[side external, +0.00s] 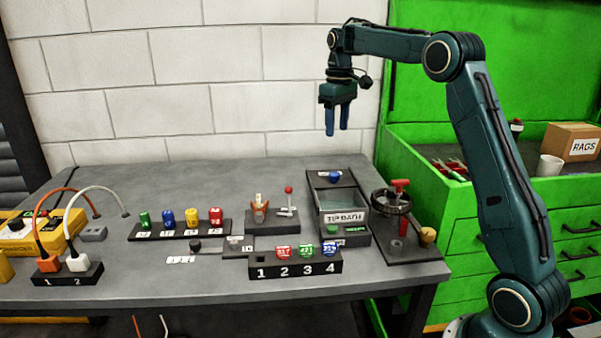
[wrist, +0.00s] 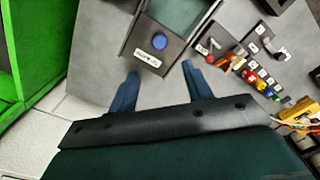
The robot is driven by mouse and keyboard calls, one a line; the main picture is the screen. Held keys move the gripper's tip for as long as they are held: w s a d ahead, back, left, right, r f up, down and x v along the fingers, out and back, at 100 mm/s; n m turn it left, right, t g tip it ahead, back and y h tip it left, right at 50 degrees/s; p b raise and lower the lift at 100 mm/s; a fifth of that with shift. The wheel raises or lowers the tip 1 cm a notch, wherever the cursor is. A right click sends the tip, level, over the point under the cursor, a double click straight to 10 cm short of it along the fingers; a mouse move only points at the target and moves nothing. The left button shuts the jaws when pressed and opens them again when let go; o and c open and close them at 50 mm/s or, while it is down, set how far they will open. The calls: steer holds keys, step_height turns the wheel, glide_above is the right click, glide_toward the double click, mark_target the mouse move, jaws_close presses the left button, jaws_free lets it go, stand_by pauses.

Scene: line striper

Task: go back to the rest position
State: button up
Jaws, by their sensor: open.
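My gripper (side external: 337,132) hangs high above the back of the grey table (side external: 120,186), pointing down, open and empty. In the wrist view its two blue fingers (wrist: 162,88) are spread apart with nothing between them. The tip bath (side external: 342,215), a grey box with a blue knob (side external: 336,176) behind it, stands on the table below and well apart from the gripper. The blue knob also shows in the wrist view (wrist: 159,41), beyond the fingertips.
A numbered rack (side external: 297,266) holds several coloured pieces at the front. Green, blue, yellow and red cylinders stand on a strip (side external: 180,232) at left. A valve stand (side external: 400,205) is right of the bath. A green cabinet (side external: 440,200) stands at right. Air around the gripper is clear.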

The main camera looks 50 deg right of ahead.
steer(key=shift+r, duration=0.35)
steer(key=shift+a, duration=0.1)
steer(key=s+a+r+t, duration=0.3)
steer(key=s+a+r, duration=0.2)
steer(key=s+a, duration=0.85)
steer(key=s+a+f+t, duration=0.1)
steer(key=s+a+f, duration=0.3)
steer(key=s, duration=0.4)
steer(key=s+a+f+t, duration=0.1)
steer(key=s+a+f, duration=0.3)
steer(key=s, duration=0.4)
steer(key=shift+s+a+t, duration=0.25)
steer(key=shift+a+t, duration=0.05)
steer(key=shift+a, duration=0.05)
